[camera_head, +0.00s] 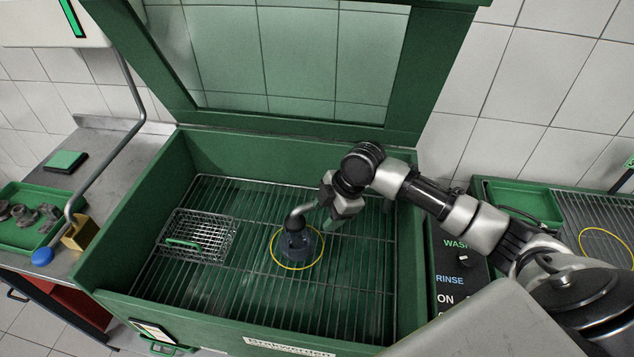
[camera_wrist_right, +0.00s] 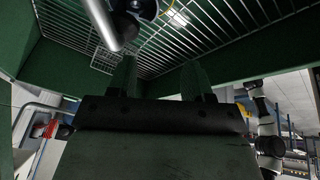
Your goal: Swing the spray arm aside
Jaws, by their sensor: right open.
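A bent grey metal tube with a dark nozzle end, which looks like the spray arm (camera_head: 301,211), hangs inside the green wash cabinet. Its nozzle is above a dark bluish round part (camera_head: 300,249) inside a yellow ring on the wire rack. My right gripper (camera_head: 333,222) is open, just right of the tube, and hides its other end. In the right wrist view the spray arm (camera_wrist_right: 101,22) crosses the top left, ahead of my open, empty fingers (camera_wrist_right: 158,76). I cannot tell whether they touch it. My left gripper is not in view.
A wire basket (camera_head: 194,234) with a green handle sits on the rack's left. The cabinet's lid (camera_head: 440,75) stands open behind. A control panel (camera_head: 455,285) is right of the cabinet. At left are a grey pipe, a blue knob (camera_head: 42,257) and a green parts tray (camera_head: 22,238).

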